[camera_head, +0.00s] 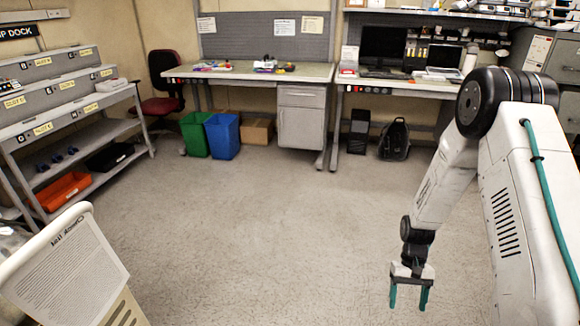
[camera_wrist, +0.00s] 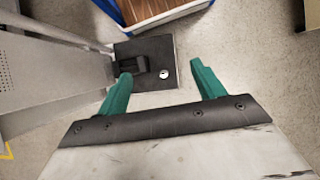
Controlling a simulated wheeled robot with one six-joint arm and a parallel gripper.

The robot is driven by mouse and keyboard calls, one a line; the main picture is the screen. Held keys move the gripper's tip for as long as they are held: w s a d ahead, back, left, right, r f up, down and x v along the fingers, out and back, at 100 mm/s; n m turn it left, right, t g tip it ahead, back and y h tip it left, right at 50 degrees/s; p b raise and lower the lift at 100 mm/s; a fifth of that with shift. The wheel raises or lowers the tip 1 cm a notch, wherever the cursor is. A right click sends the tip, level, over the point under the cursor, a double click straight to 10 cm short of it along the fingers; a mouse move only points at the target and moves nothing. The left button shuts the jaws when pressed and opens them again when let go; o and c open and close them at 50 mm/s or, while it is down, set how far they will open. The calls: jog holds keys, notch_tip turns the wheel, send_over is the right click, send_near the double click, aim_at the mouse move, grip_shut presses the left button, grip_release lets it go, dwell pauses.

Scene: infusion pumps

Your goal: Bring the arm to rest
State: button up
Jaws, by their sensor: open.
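My arm is at the right of the head view, bent at a black joint, with its forearm hanging down. My gripper (camera_head: 408,297) points down over the bare floor, with its two green fingers apart. In the wrist view my gripper (camera_wrist: 160,82) shows the same green fingers spread wide with nothing between them. A dark square plate (camera_wrist: 146,62) on the floor shows below and beyond the fingers in that view. Nothing touches the fingers in either view.
A labelled rack (camera_head: 70,110) stands at left, a white panel with printed text (camera_head: 70,268) at lower left. Green (camera_head: 195,135) and blue (camera_head: 222,136) bins, a workbench (camera_head: 250,73), and a black backpack (camera_head: 395,140) are at the back. The middle floor is clear.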

jog(key=s+a+r+t, duration=0.1)
jog(key=s+a+r, duration=0.15)
jog(key=r, duration=0.95)
jog(key=s+a+r, duration=0.1)
jog(key=s+r, duration=0.3)
jog(key=r, duration=0.9)
jog(key=s+a+r+t, duration=0.1)
jog(key=s+r+t, duration=0.2)
jog(key=s+r, duration=0.4)
jog(key=s+a+r+n+t+h, duration=0.1)
jog(key=s+a+r+t, duration=0.1)
jog(key=s+r, duration=0.6)
notch_tip(320, 180, up, 3)
jog(key=shift+s+a+f+t, duration=0.15)
jog(key=shift+a+t, duration=0.05)
jog(key=shift+t, duration=0.5)
jog(key=shift+c, duration=0.3)
